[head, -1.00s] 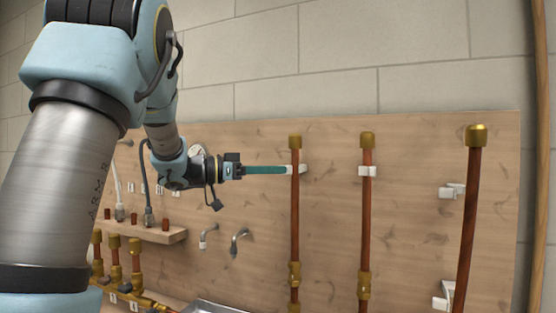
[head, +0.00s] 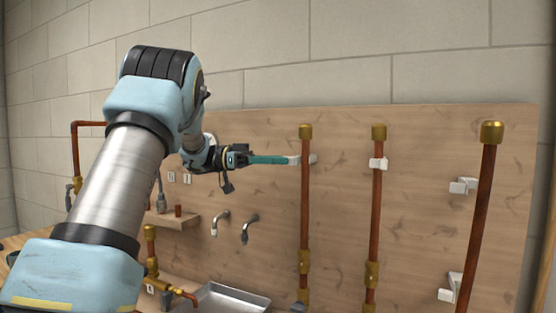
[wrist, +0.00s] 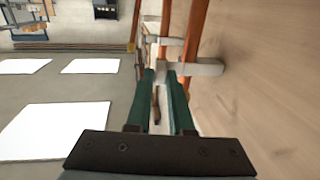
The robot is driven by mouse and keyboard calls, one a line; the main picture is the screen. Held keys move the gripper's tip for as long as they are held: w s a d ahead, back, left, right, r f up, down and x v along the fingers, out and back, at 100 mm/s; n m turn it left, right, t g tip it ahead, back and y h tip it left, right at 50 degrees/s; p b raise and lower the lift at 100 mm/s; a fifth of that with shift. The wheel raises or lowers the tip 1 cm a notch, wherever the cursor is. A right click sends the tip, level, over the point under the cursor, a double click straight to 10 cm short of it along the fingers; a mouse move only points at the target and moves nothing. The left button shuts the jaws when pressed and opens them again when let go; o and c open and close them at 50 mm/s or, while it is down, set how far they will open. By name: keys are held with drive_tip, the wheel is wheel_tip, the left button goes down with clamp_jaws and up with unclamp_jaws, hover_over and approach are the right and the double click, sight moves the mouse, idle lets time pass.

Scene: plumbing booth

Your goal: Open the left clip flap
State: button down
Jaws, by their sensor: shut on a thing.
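The left clip is white and sits near the top of the left copper pipe (head: 305,200). Its body (head: 313,159) shows at the right of the pipe. Its flap (head: 294,160) shows as a white piece at the pipe's left, at my fingertips. My gripper (head: 286,160) has long teal fingers, reaches in from the left, level, and is shut on the flap. In the wrist view, the white clip (wrist: 203,67) crosses just beyond the fingertips (wrist: 166,76), with white between them. The fingers partly hide the flap, so I cannot tell how far it is swung.
The middle pipe (head: 376,215) carries a white clip (head: 378,164). The right pipe (head: 480,220) stands beside two white clips (head: 462,186) (head: 447,290). The wooden board (head: 420,130) stands close behind.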

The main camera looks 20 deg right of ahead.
drive_tip(key=c, duration=0.8)
unclamp_jaws()
drive_tip(key=b+v, duration=0.3)
drive_tip(key=v, duration=0.7)
drive_tip(key=shift+w+a, duration=0.15)
drive_tip(key=shift+a, duration=0.15)
